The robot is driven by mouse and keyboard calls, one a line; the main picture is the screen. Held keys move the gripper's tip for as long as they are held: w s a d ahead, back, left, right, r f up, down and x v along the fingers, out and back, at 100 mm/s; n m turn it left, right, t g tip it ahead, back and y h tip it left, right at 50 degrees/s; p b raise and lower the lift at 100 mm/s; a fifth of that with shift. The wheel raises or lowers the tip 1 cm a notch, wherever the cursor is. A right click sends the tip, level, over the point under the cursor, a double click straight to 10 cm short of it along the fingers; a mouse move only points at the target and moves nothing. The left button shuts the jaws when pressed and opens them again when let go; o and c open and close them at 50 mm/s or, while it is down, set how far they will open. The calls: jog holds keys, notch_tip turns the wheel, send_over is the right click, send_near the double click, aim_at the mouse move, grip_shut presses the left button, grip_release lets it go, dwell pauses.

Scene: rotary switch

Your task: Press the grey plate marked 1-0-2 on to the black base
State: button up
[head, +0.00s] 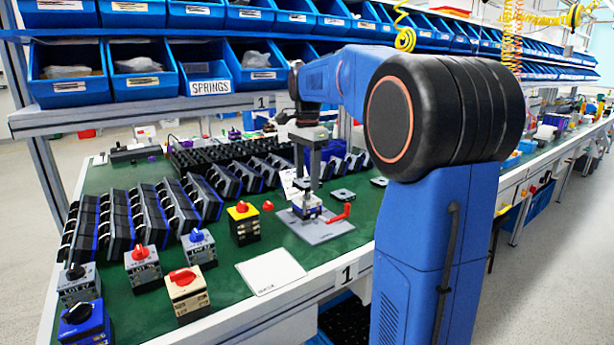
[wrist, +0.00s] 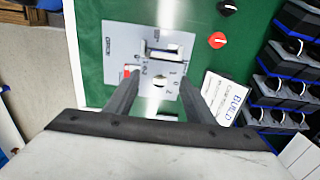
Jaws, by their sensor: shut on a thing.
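My gripper (head: 307,190) points straight down over the grey work mat (head: 322,236), its two fingers shut on the grey plate marked 1-0-2 (wrist: 170,86). In the head view the plate is at or just above the dark base (head: 308,213) on the mat. I cannot tell whether plate and base are fully seated; the fingers partly hide the join.
A white BUILD card (wrist: 226,96) and loose red and black knobs lie nearby. Several finished switches (head: 187,291) stand at the front left. Rows of dark parts and blue bins (head: 207,73) are behind.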

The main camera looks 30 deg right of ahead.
jog(key=shift+f, duration=1.95)
jog(key=o, duration=1.1)
jog(key=shift+r, duration=0.1)
notch_tip(320, 180, up, 17)
